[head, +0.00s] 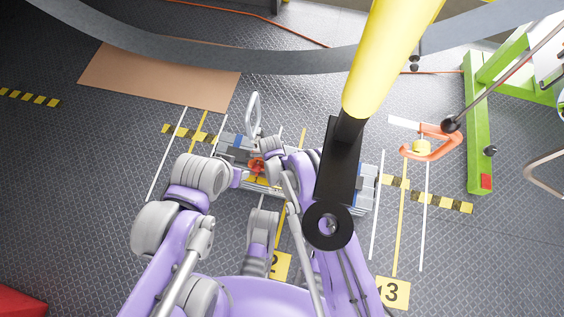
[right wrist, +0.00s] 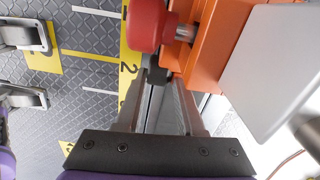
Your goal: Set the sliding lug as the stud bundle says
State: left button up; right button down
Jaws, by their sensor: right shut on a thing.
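In the head view a grey metal rail frame (head: 366,195) lies across the floor, with a small red-orange part (head: 257,165) at its middle. In the right wrist view this looks like the sliding lug, an orange block (right wrist: 220,45) with a red knob (right wrist: 148,25) on a metal stem. A yellow scale strip (right wrist: 131,55) marked 2 runs beside it. My right gripper (right wrist: 155,88) is shut on a small dark tab (right wrist: 158,72) below the knob. My left gripper (head: 240,177) is left of the red-orange part; its jaws are too small to read. I cannot make out the stud bundle.
A yellow beam (head: 390,50) with a black eye bracket (head: 335,180) hangs over the frame's right part. An orange clamp (head: 437,150) and a green stand (head: 478,130) are at right. A brown sheet (head: 160,75) lies at upper left.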

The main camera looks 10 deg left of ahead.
pick_arm(q)
jog(key=shift+w+d, duration=0.1)
jog(key=shift+w, duration=0.2)
pick_arm(e)
jog(key=shift+a, duration=0.3)
jog(key=c, duration=0.5)
grip_release()
jog(key=shift+a, duration=0.1)
notch_tip(320, 180, up, 8)
jog(key=shift+f+p, duration=0.2)
jog(key=shift+p, duration=0.8)
pick_arm(q)
jog(key=shift+v, duration=1.05)
jog(key=shift+w, duration=0.15)
